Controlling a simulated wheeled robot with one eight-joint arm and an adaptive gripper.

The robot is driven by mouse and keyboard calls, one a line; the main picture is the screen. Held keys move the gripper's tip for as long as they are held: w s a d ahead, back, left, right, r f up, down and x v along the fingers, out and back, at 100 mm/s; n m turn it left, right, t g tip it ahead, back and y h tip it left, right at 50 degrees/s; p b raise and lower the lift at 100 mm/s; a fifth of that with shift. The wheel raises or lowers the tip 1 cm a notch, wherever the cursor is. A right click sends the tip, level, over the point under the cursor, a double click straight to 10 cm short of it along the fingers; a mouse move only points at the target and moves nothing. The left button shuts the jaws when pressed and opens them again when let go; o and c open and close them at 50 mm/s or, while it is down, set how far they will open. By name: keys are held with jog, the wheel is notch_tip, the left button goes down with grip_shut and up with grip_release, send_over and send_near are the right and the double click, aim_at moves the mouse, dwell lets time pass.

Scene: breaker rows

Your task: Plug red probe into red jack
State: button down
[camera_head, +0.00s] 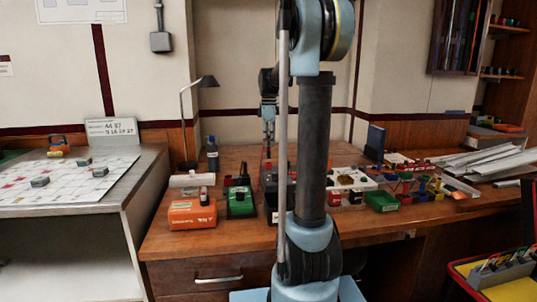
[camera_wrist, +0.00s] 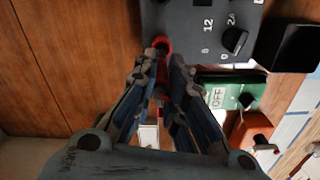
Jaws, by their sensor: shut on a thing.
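My gripper (camera_wrist: 164,62) is shut on the red probe (camera_wrist: 162,76), which shows as a red strip between the fingers in the wrist view. The red jack (camera_wrist: 161,43) is a red ring with a dark centre at the edge of a grey panel (camera_wrist: 185,22), just beyond the fingertips. The fingers hide the probe's tip, so I cannot tell whether it touches or enters the jack. In the head view my gripper (camera_head: 268,128) points down over the bench, with a thin red piece below it. My arm hides much of the dark box there.
The grey panel has a black dial (camera_wrist: 234,40) with numbers. A green box marked OFF (camera_wrist: 222,92) and an orange box (camera_wrist: 250,130) stand close by. In the head view, small parts and a green bin (camera_head: 381,201) crowd the right. Bare wood (camera_head: 165,245) shows at the front left.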

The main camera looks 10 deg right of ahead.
aim_at(269, 157)
jog(key=shift+f, duration=2.3)
jog(key=c, duration=1.6)
grip_release()
jog(key=shift+c, duration=0.2)
notch_tip(269, 157, up, 12)
jog(key=shift+s+r, duration=0.1)
